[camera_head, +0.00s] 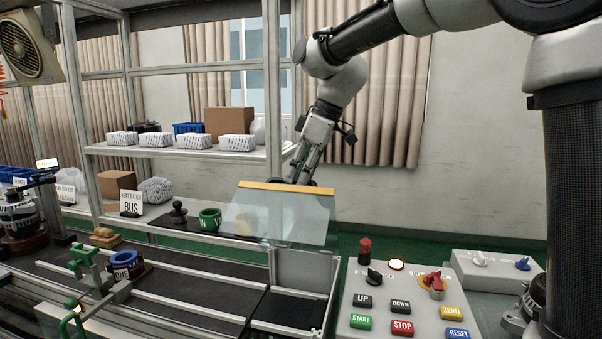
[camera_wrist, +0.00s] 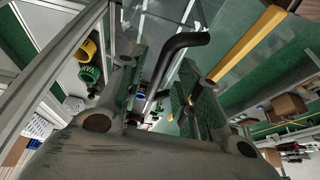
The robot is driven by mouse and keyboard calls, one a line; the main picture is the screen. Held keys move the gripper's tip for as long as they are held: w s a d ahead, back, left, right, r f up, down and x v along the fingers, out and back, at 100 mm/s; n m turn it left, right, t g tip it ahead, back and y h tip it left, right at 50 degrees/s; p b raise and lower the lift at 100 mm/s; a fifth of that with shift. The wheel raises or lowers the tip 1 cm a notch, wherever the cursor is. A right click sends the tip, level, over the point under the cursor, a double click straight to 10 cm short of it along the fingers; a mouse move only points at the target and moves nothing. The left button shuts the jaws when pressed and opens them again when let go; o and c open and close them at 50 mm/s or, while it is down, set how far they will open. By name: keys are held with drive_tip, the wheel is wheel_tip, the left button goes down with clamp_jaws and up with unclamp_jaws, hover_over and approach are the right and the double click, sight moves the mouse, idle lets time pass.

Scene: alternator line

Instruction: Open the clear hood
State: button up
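The clear hood (camera_head: 285,217) is a tilted see-through panel with a yellow strip (camera_head: 287,187) along its top edge, over the right end of the line. In the wrist view the yellow strip (camera_wrist: 247,42) runs diagonally at upper right. My gripper (camera_head: 303,178) points down just behind the strip, and the hood partly hides its tips. In the wrist view my gripper (camera_wrist: 160,85) has its two fingers apart. A black bent bar (camera_wrist: 180,42) shows between and beyond them; I cannot tell whether they touch it.
A control box (camera_head: 400,310) with buttons and knobs stands at front right. A shelf post (camera_head: 272,120) rises left of my gripper. A green cup (camera_head: 210,219) and black part (camera_head: 178,211) stand left of the hood. Wrapped packs (camera_head: 237,143) lie on the shelf.

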clamp_jaws()
drive_tip(key=w+d+r+g+y, duration=0.1)
drive_tip(key=w+d, duration=0.5)
drive_tip(key=w, duration=1.1)
drive_tip(key=shift+w+d+m+g, duration=0.15)
drive_tip(key=shift+m+g, duration=0.15)
drive_tip(key=shift+g, duration=0.5)
